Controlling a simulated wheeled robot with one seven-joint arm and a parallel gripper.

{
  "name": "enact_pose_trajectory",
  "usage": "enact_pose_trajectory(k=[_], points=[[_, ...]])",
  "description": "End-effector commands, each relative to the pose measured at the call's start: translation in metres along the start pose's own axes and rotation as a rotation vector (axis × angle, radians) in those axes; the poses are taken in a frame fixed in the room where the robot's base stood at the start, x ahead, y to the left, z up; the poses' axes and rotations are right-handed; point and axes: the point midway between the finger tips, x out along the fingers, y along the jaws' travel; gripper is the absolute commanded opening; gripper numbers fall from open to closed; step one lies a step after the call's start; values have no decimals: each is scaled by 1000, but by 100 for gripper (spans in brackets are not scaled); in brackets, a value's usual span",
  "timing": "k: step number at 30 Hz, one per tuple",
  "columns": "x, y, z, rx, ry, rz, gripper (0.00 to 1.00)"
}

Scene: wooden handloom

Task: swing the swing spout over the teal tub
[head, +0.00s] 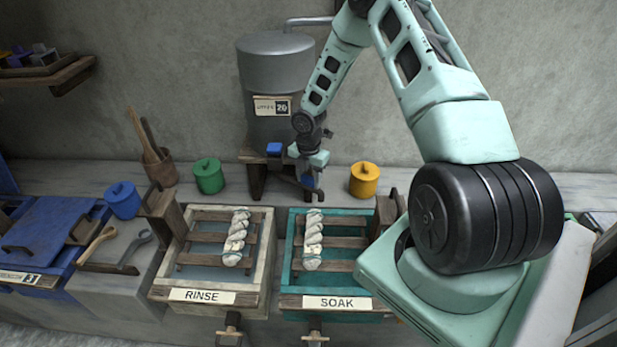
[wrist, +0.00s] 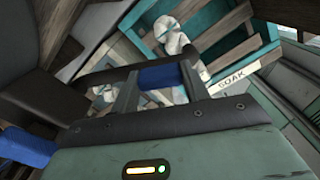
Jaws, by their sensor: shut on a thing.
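The teal tub (head: 289,258), labelled SOAK, stands at the front centre, and its rim also shows in the wrist view (wrist: 207,25). My gripper (head: 311,172) is behind the tub's back edge, in front of the tank stand. In the wrist view its fingers (wrist: 160,84) are shut on a blue grip on the dark bar of the swing spout (wrist: 160,76).
A grey tank (head: 275,68) stands behind on a wooden stand. A whitish tub (head: 158,280) labelled RINSE is left of the teal tub. Both tubs hold twisted white yarn on slats. A green pot (head: 208,178) and a yellow pot (head: 364,181) stand on the back ledge.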

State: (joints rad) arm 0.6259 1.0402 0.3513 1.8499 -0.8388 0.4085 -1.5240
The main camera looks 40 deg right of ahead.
Motion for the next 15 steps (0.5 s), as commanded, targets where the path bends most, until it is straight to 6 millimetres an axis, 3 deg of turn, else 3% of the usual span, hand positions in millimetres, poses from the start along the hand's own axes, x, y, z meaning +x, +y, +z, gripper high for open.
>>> enact_pose_trajectory(k=[4,5,7,15], points=[[-2,1,3,-5,-7,3,4],[-2,1,3,-5,-7,3,51],[-2,1,3,-4,-7,3,67],[-1,0,2,-2,-4,2,67]])
